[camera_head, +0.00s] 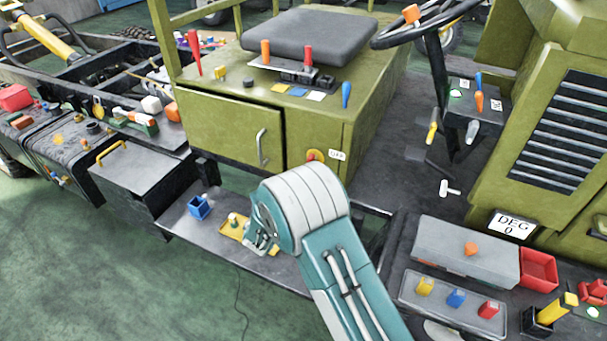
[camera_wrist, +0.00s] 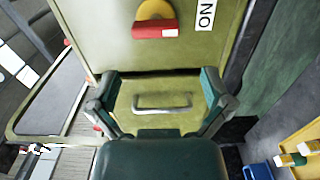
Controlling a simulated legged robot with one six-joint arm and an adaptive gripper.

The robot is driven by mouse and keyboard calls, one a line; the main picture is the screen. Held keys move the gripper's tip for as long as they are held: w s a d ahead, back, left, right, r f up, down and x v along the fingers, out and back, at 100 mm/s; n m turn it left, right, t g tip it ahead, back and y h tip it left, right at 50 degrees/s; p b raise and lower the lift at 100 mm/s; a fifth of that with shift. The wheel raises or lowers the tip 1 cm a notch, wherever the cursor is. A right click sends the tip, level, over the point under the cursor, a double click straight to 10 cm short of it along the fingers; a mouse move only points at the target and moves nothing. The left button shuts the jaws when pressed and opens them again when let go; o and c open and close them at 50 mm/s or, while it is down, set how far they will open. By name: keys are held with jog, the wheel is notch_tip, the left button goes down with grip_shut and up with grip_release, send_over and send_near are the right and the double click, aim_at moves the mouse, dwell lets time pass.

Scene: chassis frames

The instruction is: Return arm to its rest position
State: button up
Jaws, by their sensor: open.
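My arm (camera_head: 335,255) is teal and white and reaches from the lower edge towards the green cabinet (camera_head: 225,135) in the head view. My gripper (camera_head: 262,240) is mostly hidden behind its front link, low beside the side step. In the wrist view my gripper (camera_wrist: 160,98) has its two fingers spread wide with nothing between them touching both. Beyond the fingers is a green panel with a pale handle (camera_wrist: 162,103). Above it are a yellow and red rotary knob (camera_wrist: 155,20) and a white label (camera_wrist: 205,14). The knob (camera_head: 314,156) also shows in the head view.
A blue box (camera_head: 200,207) and a yellow tray (camera_head: 233,228) lie on the step close to my gripper. A grey case (camera_head: 465,250), a red bin (camera_head: 538,268) and a grey tray with coloured blocks (camera_head: 410,290) stand right of my arm.

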jog(key=v, duration=0.2)
jog(key=shift+s, duration=0.25)
jog(key=s+d+r+m+g+h, duration=0.2)
jog(key=s+d+r+m+g, duration=0.5)
jog(key=d, duration=0.5)
jog(key=s+d+r+m+g+h, duration=0.2)
jog(key=s+d+r+g, duration=0.3)
jog(key=d+r, duration=0.55)
jog(key=s+d+r+m+y, duration=0.1)
jog(key=s+y, duration=0.4)
jog(key=s, duration=0.5)
jog(key=s+r+m+y, duration=0.2)
jog(key=s+m+y, duration=0.2)
jog(key=s, duration=0.7)
jog(key=shift+d+r+t+y, duration=0.3)
jog(key=shift+d+y, duration=0.1)
jog(key=shift+y, duration=0.2)
